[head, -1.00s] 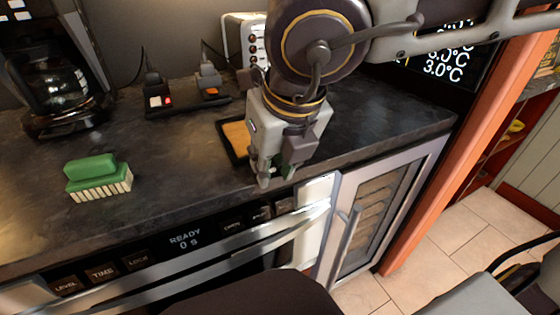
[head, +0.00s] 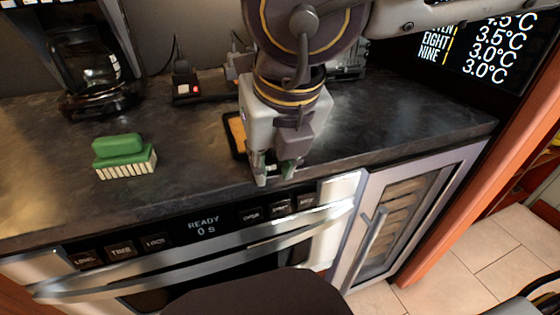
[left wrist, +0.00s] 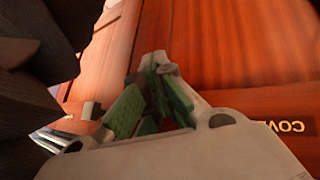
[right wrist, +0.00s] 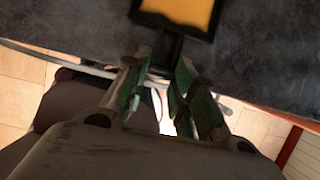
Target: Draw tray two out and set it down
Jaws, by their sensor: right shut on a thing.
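A small black-edged tray (head: 236,133) with an orange-yellow face is on or just above the dark counter; I cannot tell which. It fills the top of the right wrist view (right wrist: 180,12), with its black handle running between my fingers. My right gripper (head: 275,177) points down near the counter's front edge, shut on that handle (right wrist: 166,48). I see no number on the tray. My left gripper (left wrist: 157,66) shows only in its wrist view, fingertips together and empty, in front of a reddish wooden surface.
A green brush (head: 123,155) stands left on the counter (head: 190,140), with a coffee maker (head: 90,70) behind it. Below are the microwave drawer (head: 205,250), reading READY, and a glass-doored cooler (head: 400,215). The counter between brush and tray is clear.

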